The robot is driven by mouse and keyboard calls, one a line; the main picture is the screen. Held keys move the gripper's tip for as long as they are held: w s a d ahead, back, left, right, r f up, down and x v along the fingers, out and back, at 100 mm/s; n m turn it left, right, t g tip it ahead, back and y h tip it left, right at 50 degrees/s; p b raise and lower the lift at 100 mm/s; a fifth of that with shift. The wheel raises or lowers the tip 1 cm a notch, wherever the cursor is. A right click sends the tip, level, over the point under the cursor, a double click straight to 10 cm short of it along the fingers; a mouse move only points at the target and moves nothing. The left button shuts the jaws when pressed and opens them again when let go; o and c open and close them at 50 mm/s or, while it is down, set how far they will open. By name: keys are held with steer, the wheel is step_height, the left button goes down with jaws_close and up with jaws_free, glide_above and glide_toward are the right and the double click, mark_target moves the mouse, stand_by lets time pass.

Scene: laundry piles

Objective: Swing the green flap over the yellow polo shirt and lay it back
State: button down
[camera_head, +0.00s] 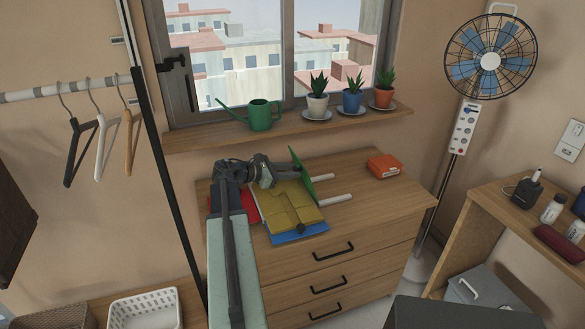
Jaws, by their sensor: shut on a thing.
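The yellow polo shirt (285,203) lies flat and folded on a folding board on top of the wooden dresser. The green flap (303,172) stands steeply tilted along the shirt's right side, its upper end beside my gripper. My gripper (276,173) is above the back part of the shirt, to the left of the flap. It is shut on the green flap, but its fingertips are small and partly hidden. The blue part of the board (300,236) shows at the front and the red part (248,206) at the left. My arm hides the board's left end.
Two white rods (332,200) lie to the right of the flap, over bare dresser top. An orange box (384,166) sits at the back right. Above, a windowsill (270,128) holds a green watering can (260,115) and potted plants. A fan (490,62) stands right.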

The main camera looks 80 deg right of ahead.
steer(key=c, duration=1.1)
jaws_free()
steer(key=p+v, duration=0.2)
steer(key=v, duration=0.6)
steer(key=shift+f, duration=0.1)
